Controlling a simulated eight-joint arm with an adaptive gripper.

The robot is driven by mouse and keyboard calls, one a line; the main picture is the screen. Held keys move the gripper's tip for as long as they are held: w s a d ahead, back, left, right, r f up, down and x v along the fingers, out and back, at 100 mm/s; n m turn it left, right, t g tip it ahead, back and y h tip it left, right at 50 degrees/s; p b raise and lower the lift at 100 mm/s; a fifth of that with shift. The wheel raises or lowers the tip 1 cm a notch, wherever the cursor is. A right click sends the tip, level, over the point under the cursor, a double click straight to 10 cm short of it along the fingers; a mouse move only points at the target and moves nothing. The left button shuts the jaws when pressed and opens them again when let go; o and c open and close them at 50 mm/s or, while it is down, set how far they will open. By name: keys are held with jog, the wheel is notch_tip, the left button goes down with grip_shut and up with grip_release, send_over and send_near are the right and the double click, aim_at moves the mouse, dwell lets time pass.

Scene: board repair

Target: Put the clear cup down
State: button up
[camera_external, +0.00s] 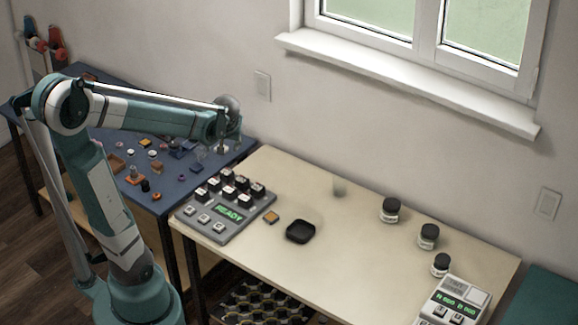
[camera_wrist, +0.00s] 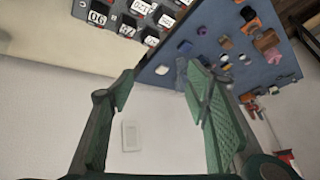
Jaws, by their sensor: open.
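My gripper (camera_external: 224,143) is over the right end of the blue table. In the wrist view its green fingers (camera_wrist: 160,88) are spread wide with nothing held between them. A small clear, cup-like shape (camera_external: 200,153) stands on the blue table just left of my gripper. A faint see-through shape shows near the right finger in the wrist view (camera_wrist: 181,74); I cannot tell if it is the same thing. Another faint, greyish see-through cup shape (camera_external: 339,188) stands upright on the cream table near the wall, well apart from my gripper.
The blue table (camera_external: 190,190) holds several small parts. On the cream table (camera_external: 370,270) are a device reading READY (camera_external: 229,214), an orange chip (camera_external: 271,217), a black tray (camera_external: 301,231), dark-lidded jars (camera_external: 428,237) and another display device (camera_external: 455,303). The cream table's middle is mostly clear.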

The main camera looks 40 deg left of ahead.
jog(key=s+d+r+m+t+h, duration=0.2)
jog(key=s+d+m+h, duration=0.3)
jog(key=s+d, duration=0.8)
jog(key=s+m, duration=0.1)
jog(key=s, duration=0.2)
jog(key=shift+d+r+t, duration=0.25)
jog(key=shift+r+t, duration=0.05)
jog(key=shift+t, duration=0.1)
dwell(0.8)
